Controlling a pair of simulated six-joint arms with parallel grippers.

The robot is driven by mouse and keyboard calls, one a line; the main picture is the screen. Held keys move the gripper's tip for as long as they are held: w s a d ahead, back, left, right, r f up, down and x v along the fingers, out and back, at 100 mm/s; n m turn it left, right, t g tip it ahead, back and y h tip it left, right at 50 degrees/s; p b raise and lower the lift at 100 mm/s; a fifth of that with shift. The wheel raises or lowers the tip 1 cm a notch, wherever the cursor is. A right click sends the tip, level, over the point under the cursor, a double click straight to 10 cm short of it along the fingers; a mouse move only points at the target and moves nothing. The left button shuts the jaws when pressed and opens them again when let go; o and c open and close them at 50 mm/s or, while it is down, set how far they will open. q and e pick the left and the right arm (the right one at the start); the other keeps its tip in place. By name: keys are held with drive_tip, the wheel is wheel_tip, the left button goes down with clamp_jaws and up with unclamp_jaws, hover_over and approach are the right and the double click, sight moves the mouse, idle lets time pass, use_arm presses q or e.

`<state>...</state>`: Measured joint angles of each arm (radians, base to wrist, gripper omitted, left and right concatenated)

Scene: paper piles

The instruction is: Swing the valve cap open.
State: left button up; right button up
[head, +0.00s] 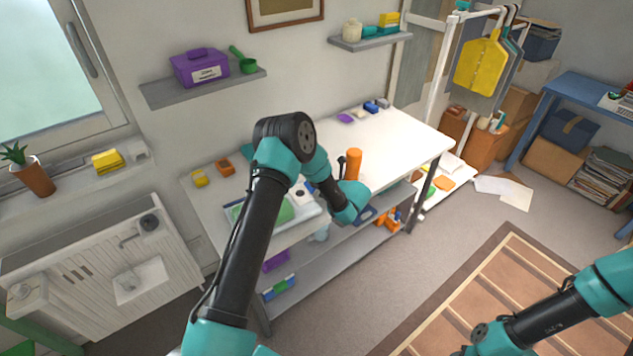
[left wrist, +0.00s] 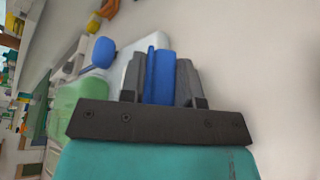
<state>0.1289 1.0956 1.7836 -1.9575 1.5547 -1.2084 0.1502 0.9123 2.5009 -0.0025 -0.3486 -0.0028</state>
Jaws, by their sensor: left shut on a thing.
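In the left wrist view my left gripper (left wrist: 158,72) is shut on an upright blue part (left wrist: 160,82), with a grey finger on each side. I cannot tell whether this part is the valve cap. A round blue piece (left wrist: 103,52) shows beyond it, beside a white body (left wrist: 122,55). In the head view my left arm reaches over the white table (head: 400,150), and its wrist hides most of the gripper. A white thing with a blue part (head: 300,193) lies just left of that wrist. My right gripper is outside the view; only its arm shows at lower right.
An orange cylinder (head: 354,164) stands close behind my left wrist. A green-and-white tray (head: 305,211) lies near the table's front edge. Small yellow (head: 199,178) and orange (head: 225,167) blocks are at the back left. The table's right part is mostly clear.

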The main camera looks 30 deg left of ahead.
use_arm(q)
drive_tip(key=shift+s+f, duration=0.15)
drive_tip(key=shift+f, duration=0.15)
drive_tip(key=o, duration=0.7)
drive_tip(key=shift+a, duration=0.1)
drive_tip(key=shift+c, duration=0.2)
drive_tip(key=shift+o, duration=0.7)
drive_tip(key=shift+r, duration=0.15)
drive_tip(key=v, duration=1.7)
drive_tip(key=shift+d, duration=0.25)
